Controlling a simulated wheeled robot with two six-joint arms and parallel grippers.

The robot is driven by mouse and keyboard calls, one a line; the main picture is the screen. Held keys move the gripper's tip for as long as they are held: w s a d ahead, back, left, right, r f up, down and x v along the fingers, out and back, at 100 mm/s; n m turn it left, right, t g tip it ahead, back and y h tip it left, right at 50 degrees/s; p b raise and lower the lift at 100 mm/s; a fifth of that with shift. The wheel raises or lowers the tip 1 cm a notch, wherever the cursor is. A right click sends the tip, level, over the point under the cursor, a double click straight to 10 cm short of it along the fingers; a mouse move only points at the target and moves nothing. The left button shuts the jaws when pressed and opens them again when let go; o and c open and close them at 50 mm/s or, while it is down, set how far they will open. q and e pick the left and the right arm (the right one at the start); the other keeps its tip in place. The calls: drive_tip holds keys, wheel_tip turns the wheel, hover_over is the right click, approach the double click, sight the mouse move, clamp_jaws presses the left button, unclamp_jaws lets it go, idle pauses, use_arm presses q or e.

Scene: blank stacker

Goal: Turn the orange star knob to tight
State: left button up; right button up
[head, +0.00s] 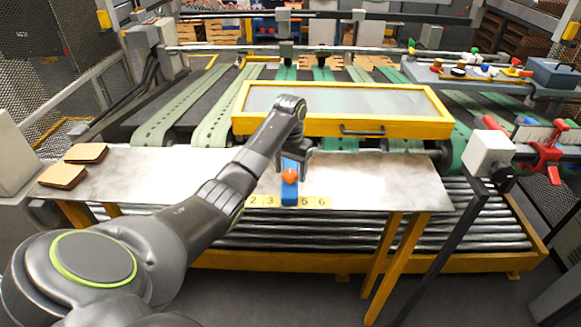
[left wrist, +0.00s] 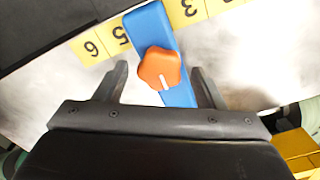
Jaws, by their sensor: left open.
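The orange star knob (head: 289,176) sits on a blue bar (head: 289,193) at the front edge of the pale metal table. In the left wrist view the orange star knob (left wrist: 160,68) shows a short white mark on its lower side, and the blue bar (left wrist: 150,25) runs under it. My left gripper (head: 292,163) is above and just behind the knob. In the left wrist view its two fingers (left wrist: 160,80) are apart, one on each side of the knob and bar, with gaps to the knob. My right gripper is not in view.
A yellow number strip (head: 318,202) runs along the table's front edge; the blue bar covers part of it. A yellow-framed clear guard (head: 430,125) with a dark handle stands behind. Brown stacked pads (head: 62,176) lie at the left. The metal table (head: 390,185) is bare to the right.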

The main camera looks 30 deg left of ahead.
use_arm(q)
drive_tip(key=shift+s+r, duration=0.1)
drive_tip(key=c, duration=1)
